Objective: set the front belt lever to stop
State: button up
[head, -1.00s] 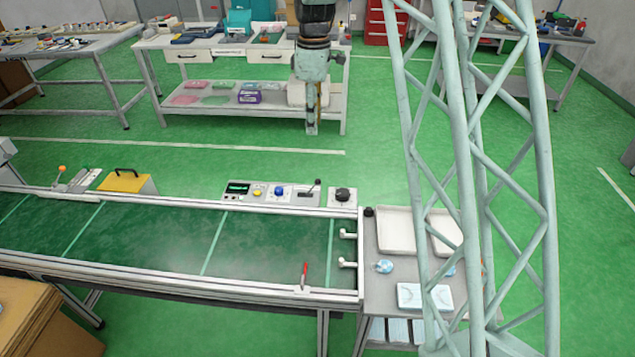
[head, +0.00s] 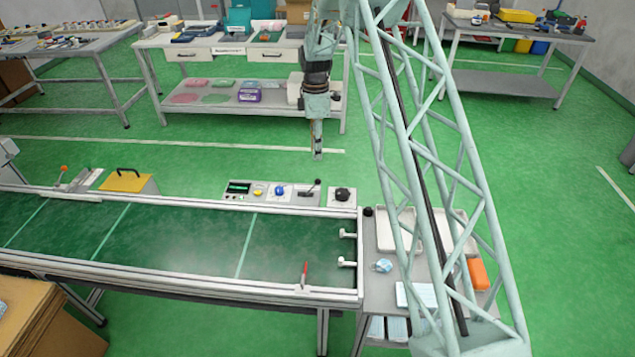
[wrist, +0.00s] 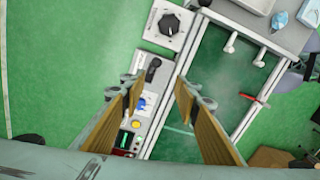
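A control panel (head: 270,193) stands behind the belt (head: 180,240) and carries a lever with a black handle (head: 316,185); this lever also shows in the wrist view (wrist: 153,68). A red-handled lever (head: 304,272) stands roughly upright on the near rail of the belt; it also shows in the wrist view (wrist: 250,98). Which of them is the front belt lever is not labelled legibly. My gripper (head: 317,155) hangs above and behind the panel, pointing down. In the wrist view its fingers (wrist: 160,95) are apart with nothing between them, the panel lying below.
A black rotary knob (head: 342,195) sits right of the panel lever. A yellow box (head: 127,182) and an orange-knobbed lever (head: 63,169) stand further left. A side table (head: 385,285) with trays adjoins the belt's right end. Green floor behind the panel is clear.

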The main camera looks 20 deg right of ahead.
aim_at(317, 181)
jog(key=f, duration=0.2)
jog(key=w+f, duration=0.1)
jog(key=shift+d+f+n, duration=0.2)
jog(key=shift+d+n, duration=0.15)
jog(key=shift+n, duration=0.05)
jog(key=shift+f, duration=0.1)
jog(key=shift+s+a+f+b, duration=0.15)
jog(key=shift+f+b, duration=0.1)
jog(key=shift+f, duration=2)
jog(key=shift+s+d+f+b, duration=0.15)
jog(key=shift+f+b, duration=0.15)
jog(key=shift+f, duration=1.95)
jog(key=shift+s+a+f+b, duration=0.15)
jog(key=shift+f+b, duration=0.1)
jog(key=shift+f, duration=2)
jog(key=shift+c, duration=0.3)
grip_shut()
